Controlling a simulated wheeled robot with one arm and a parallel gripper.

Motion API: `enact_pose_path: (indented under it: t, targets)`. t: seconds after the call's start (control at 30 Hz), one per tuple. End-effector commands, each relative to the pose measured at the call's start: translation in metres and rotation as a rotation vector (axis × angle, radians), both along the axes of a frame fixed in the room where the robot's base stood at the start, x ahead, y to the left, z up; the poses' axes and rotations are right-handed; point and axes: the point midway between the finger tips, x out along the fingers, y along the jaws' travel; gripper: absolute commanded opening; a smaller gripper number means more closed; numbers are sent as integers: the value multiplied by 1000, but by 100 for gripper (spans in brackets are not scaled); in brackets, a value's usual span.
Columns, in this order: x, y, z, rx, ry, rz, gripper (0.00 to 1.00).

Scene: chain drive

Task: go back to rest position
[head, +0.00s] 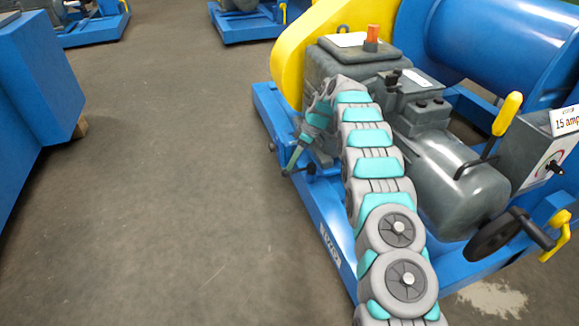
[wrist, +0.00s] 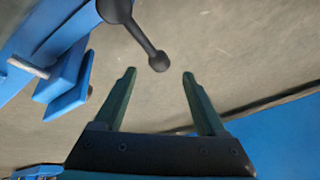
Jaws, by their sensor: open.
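My gripper (wrist: 159,74) is open in the wrist view, with its two dark green fingers spread and nothing between them. A dark lever (wrist: 139,36) with a rounded end lies just past the fingertips; I cannot tell how deep the gap is. In the head view my arm reaches up along the blue machine, and my gripper (head: 294,158) hangs low at the machine's left side, partly hidden by the arm. A small dark knob (head: 310,169) shows beside it.
The blue machine frame (head: 335,248) carries a grey motor (head: 460,180), a yellow guard (head: 290,50) and a yellow-handled lever (head: 508,113). A blue cabinet (head: 40,90) stands at the left. The concrete floor (head: 180,200) between them is clear.

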Motion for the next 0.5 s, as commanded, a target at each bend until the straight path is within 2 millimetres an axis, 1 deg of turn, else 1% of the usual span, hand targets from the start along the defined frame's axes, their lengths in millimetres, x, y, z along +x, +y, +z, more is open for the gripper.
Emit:
enact_pose_path:
  t: [0.03, 0.1, 0.2, 0.5]
  targets:
    - [1, -4, 9, 0, -2, -1, 73]
    - [1, -8, 17, 0, -1, -3, 73]
    - [1, -12, 23, 0, 1, -3, 73]
    - [1, -12, 24, 0, 2, -1, 73]
